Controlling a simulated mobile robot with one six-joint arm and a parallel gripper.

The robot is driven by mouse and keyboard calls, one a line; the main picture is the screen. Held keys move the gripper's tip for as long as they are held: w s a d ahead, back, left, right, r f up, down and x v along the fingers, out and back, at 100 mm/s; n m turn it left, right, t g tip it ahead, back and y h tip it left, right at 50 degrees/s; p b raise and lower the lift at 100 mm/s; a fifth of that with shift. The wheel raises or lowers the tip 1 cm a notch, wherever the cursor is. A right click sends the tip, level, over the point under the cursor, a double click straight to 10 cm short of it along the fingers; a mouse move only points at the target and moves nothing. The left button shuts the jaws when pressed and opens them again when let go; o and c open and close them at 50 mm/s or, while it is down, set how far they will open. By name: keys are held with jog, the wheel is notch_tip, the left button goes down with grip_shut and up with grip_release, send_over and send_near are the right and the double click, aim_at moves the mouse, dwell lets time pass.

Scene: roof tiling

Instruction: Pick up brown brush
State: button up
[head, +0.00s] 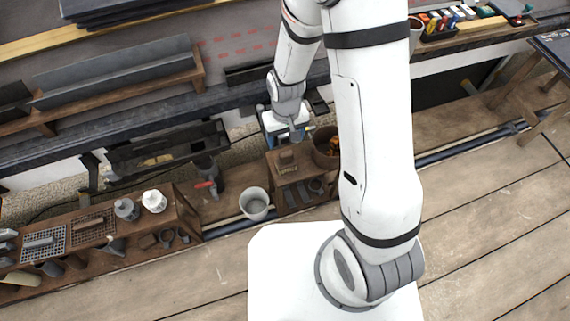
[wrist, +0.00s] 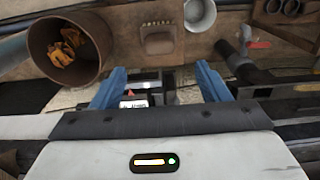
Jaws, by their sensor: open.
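A small brown block that looks like the brown brush (head: 286,161) lies on top of a low wooden box beyond my base in the head view. In the wrist view the brown brush (wrist: 158,39) is near the top centre, ahead of the fingertips and apart from them. My gripper (wrist: 160,84) is open, with its two blue fingers spread and nothing held between them. In the head view my gripper (head: 284,128) is just behind the box, partly hidden by my wrist.
A brown bucket (wrist: 38,62) holding yellow-orange items stands beside the box. A grey bucket (head: 255,208) stands on its other side. A wooden shelf (head: 188,215) with tools and jars is at left. Open plank floor (head: 490,220) lies at right.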

aim_at(286, 153)
notch_tip(286, 153, down, 4)
jog(key=shift+a+r+b, duration=0.15)
jog(key=shift+b, duration=0.3)
jog(key=f+b, duration=0.1)
jog(key=f, duration=0.1)
jog(key=f+b, duration=0.1)
jog(key=f, duration=0.2)
jog(key=shift+d+f+b, duration=0.2)
jog(key=shift+f+b, duration=0.15)
jog(key=shift+b, duration=0.05)
jog(key=shift+c, duration=0.2)
jog(key=c, duration=1.3)
notch_tip(286, 153, up, 10)
jog(key=p, duration=0.4)
jog(key=shift+r, duration=0.1)
